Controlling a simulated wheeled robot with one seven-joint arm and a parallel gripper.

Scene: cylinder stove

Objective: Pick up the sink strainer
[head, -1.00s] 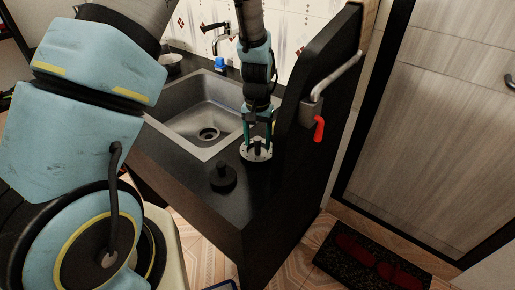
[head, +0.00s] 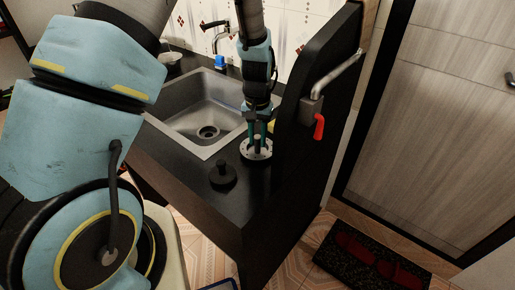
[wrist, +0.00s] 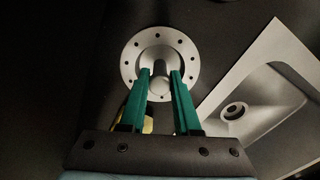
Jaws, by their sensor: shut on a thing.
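The sink strainer (head: 247,153) is a pale metal disc with a ring of small holes. It lies on the dark counter to the right of the sink. In the wrist view the strainer (wrist: 130,62) shows its round rim and a raised centre knob. My gripper (head: 257,148) points down over it, with its green fingers on either side of the knob. In the wrist view my gripper (wrist: 160,78) is shut on the knob. The strainer looks flat on the counter; I see no clear gap under it.
The steel sink (head: 185,110) with its drain is to the left. A black knobbed object (head: 222,176) stands on the counter in front of the strainer. A dark upright panel (head: 310,150) with a red-handled pipe rises close on the right. A yellow thing (wrist: 148,122) is partly hidden behind the fingers.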

